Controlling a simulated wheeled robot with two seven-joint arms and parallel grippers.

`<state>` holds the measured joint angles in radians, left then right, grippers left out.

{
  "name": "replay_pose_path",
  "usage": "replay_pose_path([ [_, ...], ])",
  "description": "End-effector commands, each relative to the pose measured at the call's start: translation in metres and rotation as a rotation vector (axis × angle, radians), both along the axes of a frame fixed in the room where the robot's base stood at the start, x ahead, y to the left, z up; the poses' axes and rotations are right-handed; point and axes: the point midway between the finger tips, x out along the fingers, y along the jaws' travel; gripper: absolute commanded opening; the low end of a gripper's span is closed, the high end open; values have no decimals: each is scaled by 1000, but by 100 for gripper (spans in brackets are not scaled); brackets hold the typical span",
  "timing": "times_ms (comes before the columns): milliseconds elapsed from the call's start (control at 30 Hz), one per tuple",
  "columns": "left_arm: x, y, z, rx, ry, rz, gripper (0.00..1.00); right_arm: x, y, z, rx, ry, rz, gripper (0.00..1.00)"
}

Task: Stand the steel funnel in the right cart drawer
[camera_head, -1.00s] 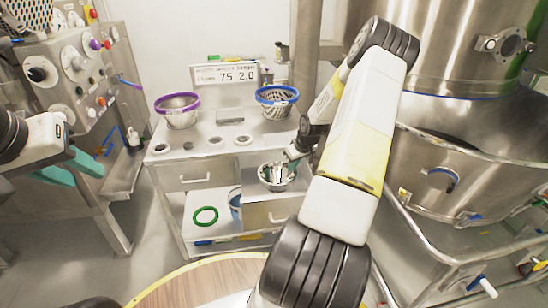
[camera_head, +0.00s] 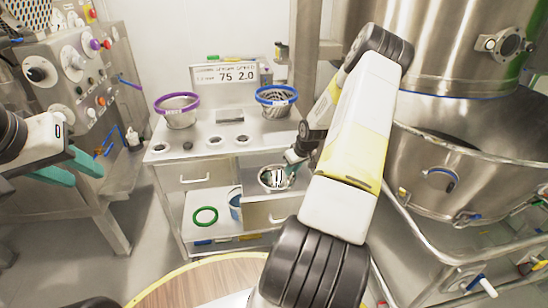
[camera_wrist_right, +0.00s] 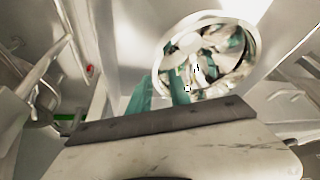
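The steel funnel (camera_head: 271,178) is a shiny round bowl shape in the open right cart drawer (camera_head: 278,212), its lower part hidden by the drawer front. Its wide mouth faces up. My right gripper (camera_head: 291,168) is at the funnel's right rear rim. In the right wrist view the teal fingers (camera_wrist_right: 163,92) are at the near rim of the funnel (camera_wrist_right: 225,62), one beside it and one overlapping it. Whether they press on the rim cannot be told. My left gripper (camera_head: 72,168) is open and empty at the far left, away from the cart.
On the cart top (camera_head: 215,155) stand a purple-rimmed sieve (camera_head: 178,112), a blue-rimmed sieve (camera_head: 277,101) and a display (camera_head: 225,75). A green ring (camera_head: 205,216) and a blue container (camera_head: 236,206) are lower down. A large steel vessel (camera_head: 460,150) is on the right.

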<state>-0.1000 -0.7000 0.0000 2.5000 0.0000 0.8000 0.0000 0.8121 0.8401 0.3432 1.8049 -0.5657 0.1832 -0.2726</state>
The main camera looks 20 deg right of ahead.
Motion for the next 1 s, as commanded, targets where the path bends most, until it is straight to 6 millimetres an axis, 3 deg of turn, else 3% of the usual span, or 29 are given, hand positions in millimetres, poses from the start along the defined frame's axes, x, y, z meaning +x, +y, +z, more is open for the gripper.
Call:
replay_pose_path([
  [167,0,0,0,0,0,0,36,-8,-3,23,-2,-2,-3,24],
  [500,0,0,0,0,0,0,36,-35,-8,89,-3,-1,-2,24],
  [767,0,0,0,0,0,0,36,-45,-6,115,-5,0,2,24],
  [867,0,0,0,0,0,0,36,-47,9,135,-26,12,14,24],
  [1000,0,0,0,0,0,0,36,-57,52,191,-83,31,24,24],
])
